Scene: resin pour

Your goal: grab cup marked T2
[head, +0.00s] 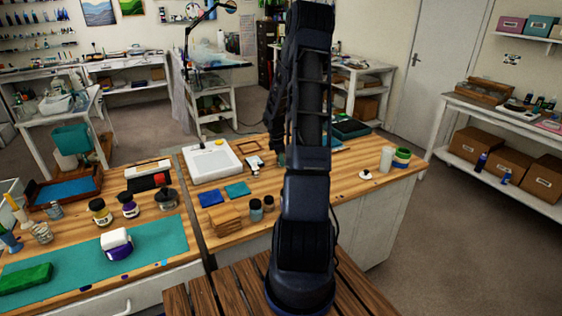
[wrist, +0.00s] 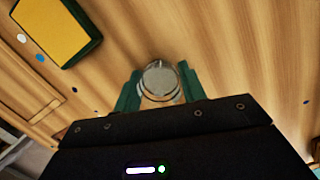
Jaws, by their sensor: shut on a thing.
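In the wrist view, a small clear round cup (wrist: 159,80) sits between the two green fingers of my gripper (wrist: 157,88). The fingers are closed on its sides, one at the left and one at the right. I look into the cup nearly from above, over the wooden bench top. No T2 mark is readable, and I cannot tell whether the cup touches the wood. In the head view my own arm hides the cup and most of the gripper.
A dark-rimmed tray with a yellow inside (wrist: 98,40) lies at the upper left in the wrist view. Bare wood lies right of the cup.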

